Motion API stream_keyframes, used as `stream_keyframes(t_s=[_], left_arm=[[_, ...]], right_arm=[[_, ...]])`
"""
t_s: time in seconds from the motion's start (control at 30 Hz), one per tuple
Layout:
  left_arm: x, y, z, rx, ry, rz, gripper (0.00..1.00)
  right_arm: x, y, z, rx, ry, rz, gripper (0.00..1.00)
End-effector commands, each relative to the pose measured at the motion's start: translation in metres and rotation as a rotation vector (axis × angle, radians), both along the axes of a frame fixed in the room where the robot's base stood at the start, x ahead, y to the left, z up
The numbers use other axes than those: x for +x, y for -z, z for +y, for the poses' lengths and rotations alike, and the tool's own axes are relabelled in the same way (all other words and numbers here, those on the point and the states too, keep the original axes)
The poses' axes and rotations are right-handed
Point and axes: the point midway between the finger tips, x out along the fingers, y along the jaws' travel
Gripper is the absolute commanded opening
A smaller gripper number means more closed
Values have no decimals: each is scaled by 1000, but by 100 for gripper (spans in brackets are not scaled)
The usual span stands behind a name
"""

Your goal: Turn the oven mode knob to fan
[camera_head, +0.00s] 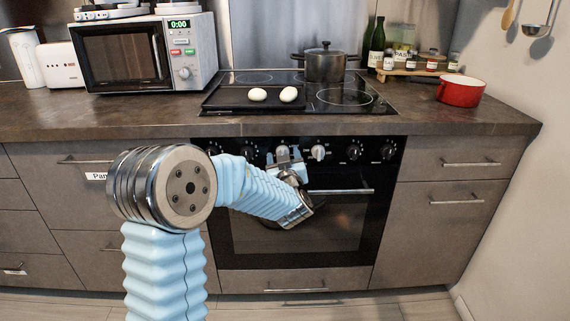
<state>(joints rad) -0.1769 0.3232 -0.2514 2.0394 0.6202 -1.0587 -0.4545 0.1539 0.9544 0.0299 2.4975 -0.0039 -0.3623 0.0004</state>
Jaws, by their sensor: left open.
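The built-in oven (340,225) has a row of knobs on its dark front panel below the worktop. One pale knob (318,152) shows clearly near the middle of the row, and dark knobs (353,150) stand to either side. Which one sets the oven mode, and its markings, are too small to tell. My left gripper (284,153) is open at the panel, just left of the pale knob, with its fingers toward the knob row. It partly hides the panel there, and I cannot tell whether it touches a knob. My right gripper is not in view.
The oven door handle (340,191) runs below the knobs, partly behind my left arm. On the hob (228,100) above are a pot (325,65) and a tray with two egg-like items. A microwave (145,55) stands left, a red pan (461,91) right.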

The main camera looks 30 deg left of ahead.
Motion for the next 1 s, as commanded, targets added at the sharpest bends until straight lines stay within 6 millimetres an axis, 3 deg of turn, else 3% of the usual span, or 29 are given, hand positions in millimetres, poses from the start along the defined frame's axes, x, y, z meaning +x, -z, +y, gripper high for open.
stream_keyframes(t_s=[0.17,0.4,0.6,1.0], left_arm=[[-20,1,-15,0,3,-1,64],[-68,1,-49,-1,5,-1,64],[-99,0,-71,-1,4,0,64],[-111,0,-79,0,1,1,64]], right_arm=[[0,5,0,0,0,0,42],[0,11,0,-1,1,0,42],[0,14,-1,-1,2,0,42],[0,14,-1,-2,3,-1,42]])
